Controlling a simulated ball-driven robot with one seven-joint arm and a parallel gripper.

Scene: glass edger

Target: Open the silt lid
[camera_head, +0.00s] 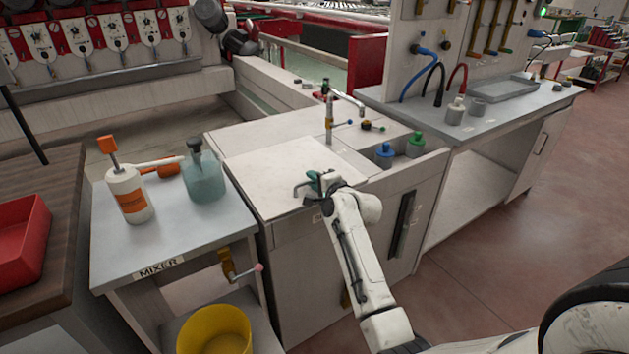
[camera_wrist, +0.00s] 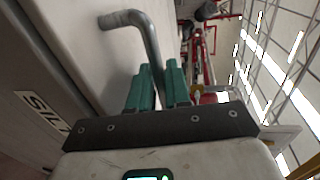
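The silt lid (camera_head: 282,168) is a pale flat panel lying level on top of the cabinet, left of the tap. Its bent grey metal handle (camera_head: 298,188) is at the front edge. The handle also shows large in the wrist view (camera_wrist: 147,37). My gripper (camera_head: 316,184) is at this front edge, with its arm reaching up from below. In the wrist view its teal fingers (camera_wrist: 158,88) stand on either side of the handle bar and appear closed on it. A "SILT" label (camera_wrist: 45,112) shows at the left. The fingertips' exact contact is partly hidden.
The tap (camera_head: 331,115) stands behind the lid, and blue (camera_head: 384,154) and green (camera_head: 415,146) capped containers are to its right. The mixer table (camera_head: 165,235) at left carries a white bottle (camera_head: 128,197) and a flask (camera_head: 203,176). A yellow bucket (camera_head: 214,333) is below.

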